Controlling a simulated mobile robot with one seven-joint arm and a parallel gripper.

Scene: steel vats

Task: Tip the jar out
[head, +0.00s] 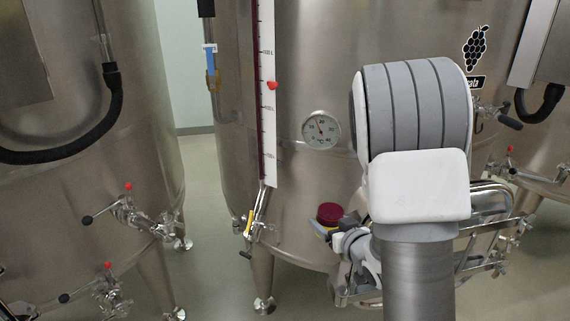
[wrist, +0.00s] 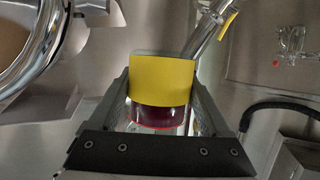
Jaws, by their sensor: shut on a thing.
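The jar (head: 329,215) shows in the head view with a dark red top and a yellow band below it, in front of the middle vat. It looks roughly upright there. In the wrist view the jar (wrist: 161,80) has a broad yellow label and a clear part with dark red inside, edged by a bright red line. My gripper (wrist: 161,88) is shut on the jar, one finger on each side. In the head view my gripper (head: 328,231) is partly hidden behind my arm. Whether the dark red is a lid or contents, I cannot tell.
The middle steel vat (head: 290,150) carries a dial thermometer (head: 321,130) and a white level scale (head: 267,100). A left vat (head: 85,190) has taps with red knobs sticking out. A round steel hatch ring (wrist: 75,45) is close to the gripper. Floor shows between the vats.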

